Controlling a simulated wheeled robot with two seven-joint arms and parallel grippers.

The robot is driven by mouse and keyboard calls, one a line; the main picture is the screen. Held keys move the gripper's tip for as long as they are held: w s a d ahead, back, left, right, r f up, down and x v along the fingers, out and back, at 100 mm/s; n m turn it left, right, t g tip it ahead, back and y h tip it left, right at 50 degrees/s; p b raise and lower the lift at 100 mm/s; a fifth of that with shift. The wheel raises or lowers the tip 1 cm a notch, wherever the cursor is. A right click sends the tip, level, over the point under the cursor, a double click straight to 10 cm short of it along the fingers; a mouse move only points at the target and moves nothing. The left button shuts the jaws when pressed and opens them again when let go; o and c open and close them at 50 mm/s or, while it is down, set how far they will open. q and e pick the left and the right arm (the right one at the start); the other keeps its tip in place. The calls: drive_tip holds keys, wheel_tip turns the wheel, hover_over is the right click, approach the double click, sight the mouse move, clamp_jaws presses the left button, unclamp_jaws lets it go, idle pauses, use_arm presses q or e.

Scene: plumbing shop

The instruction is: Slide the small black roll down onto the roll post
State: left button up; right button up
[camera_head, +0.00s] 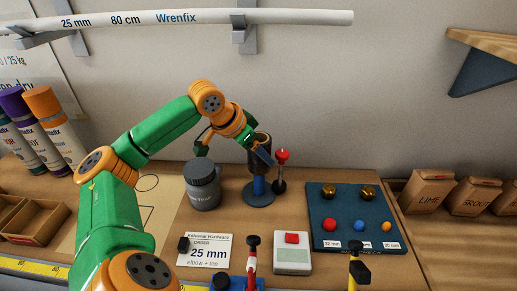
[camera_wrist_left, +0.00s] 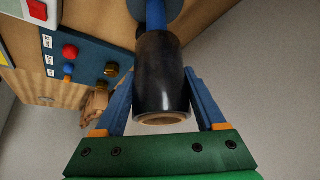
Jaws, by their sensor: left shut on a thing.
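The small black roll (camera_head: 257,150) is upright over the blue roll post (camera_head: 259,186), whose round base stands on the bench. In the left wrist view the roll (camera_wrist_left: 161,78) lines up with the blue post (camera_wrist_left: 156,14) at its far end. How far the post goes into the roll is hidden. My left gripper (camera_head: 263,154) is shut on the roll; in the left wrist view its blue fingers (camera_wrist_left: 161,88) lie on either side of it. My right gripper is not in view.
A grey lidded jar (camera_head: 202,186) stands close left of the post. A red-knobbed upright (camera_head: 282,170) stands close right. Further right is a dark blue board (camera_head: 345,205) with coloured balls and brass pieces. An order card (camera_head: 206,250) and a red-button box (camera_head: 292,256) lie in front.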

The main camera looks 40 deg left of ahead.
sight(250, 168)
use_arm(q)
drive_tip(key=shift+f, duration=0.15)
idle(0.4)
drive_tip(key=shift+f+b, duration=3.25)
drive_tip(key=shift+f, duration=0.65)
drive_tip(key=shift+f, duration=0.1)
drive_tip(key=o, duration=1.5)
drive_tip(key=b+v, duration=0.1)
drive_tip(key=v, duration=0.6)
